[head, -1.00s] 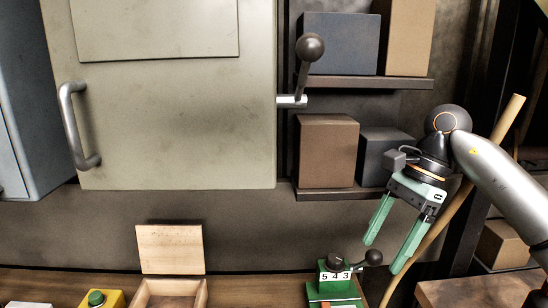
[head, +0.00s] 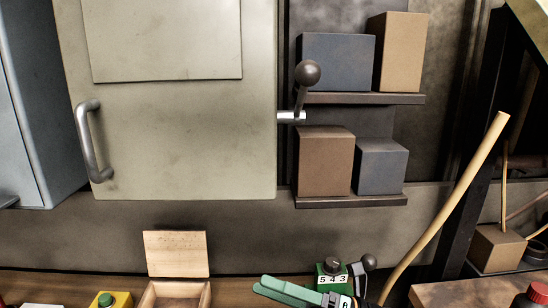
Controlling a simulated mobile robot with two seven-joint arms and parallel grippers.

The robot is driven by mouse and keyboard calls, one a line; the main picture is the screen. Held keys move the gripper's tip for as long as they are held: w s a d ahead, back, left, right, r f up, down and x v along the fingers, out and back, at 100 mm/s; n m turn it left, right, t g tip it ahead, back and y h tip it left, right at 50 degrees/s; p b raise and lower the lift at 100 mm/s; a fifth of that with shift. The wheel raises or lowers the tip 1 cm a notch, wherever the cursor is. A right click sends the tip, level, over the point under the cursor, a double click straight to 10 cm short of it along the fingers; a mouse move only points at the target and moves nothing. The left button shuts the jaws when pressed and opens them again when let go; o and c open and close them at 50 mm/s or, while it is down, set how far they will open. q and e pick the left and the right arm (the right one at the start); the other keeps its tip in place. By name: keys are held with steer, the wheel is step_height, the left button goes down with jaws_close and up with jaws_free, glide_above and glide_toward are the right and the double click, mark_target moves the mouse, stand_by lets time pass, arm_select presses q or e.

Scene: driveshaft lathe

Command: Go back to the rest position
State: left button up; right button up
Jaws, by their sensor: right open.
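My right gripper (head: 261,285) is at the bottom edge of the head view, low over the bench. Its green fingers point left, and its body is partly cut off by the frame. It is open, with nothing seen between the fingers. It is in front of the green device with the number display (head: 332,279) and hides the lower part of that device. My left gripper is not in view.
A lidded wooden box (head: 176,255) stands open left of the gripper. A yellow box with a green button (head: 111,300) is further left. A pale curved pole (head: 449,209) rises at the right. A grey machine door (head: 180,140) and shelves with boxes (head: 326,160) are behind.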

steer(key=s+d+f+m+t+h+p, duration=0.1)
steer(key=d+f+m+t+h, duration=0.75)
steer(key=m, duration=0.65)
steer(key=d+f+m+t+h+p, duration=0.1)
steer(key=d+f+m+t+h, duration=0.35)
steer(key=f+m, duration=0.85)
steer(key=s+d+f+m+g+h, duration=0.2)
steer(key=s+f+m, duration=0.3)
steer(key=s, duration=0.3)
steer(key=s+d+f+m+g+h+p, duration=0.1)
steer(key=s+d+f+m+g+h, duration=0.1)
steer(key=s+f+m+g+h, duration=0.2)
steer(key=s+f+m, duration=0.1)
steer(key=s+f, duration=0.2)
steer(key=s, duration=0.1)
steer(key=shift+s+f+m+g+h, duration=0.3)
steer(key=shift+s+m+g, duration=0.1)
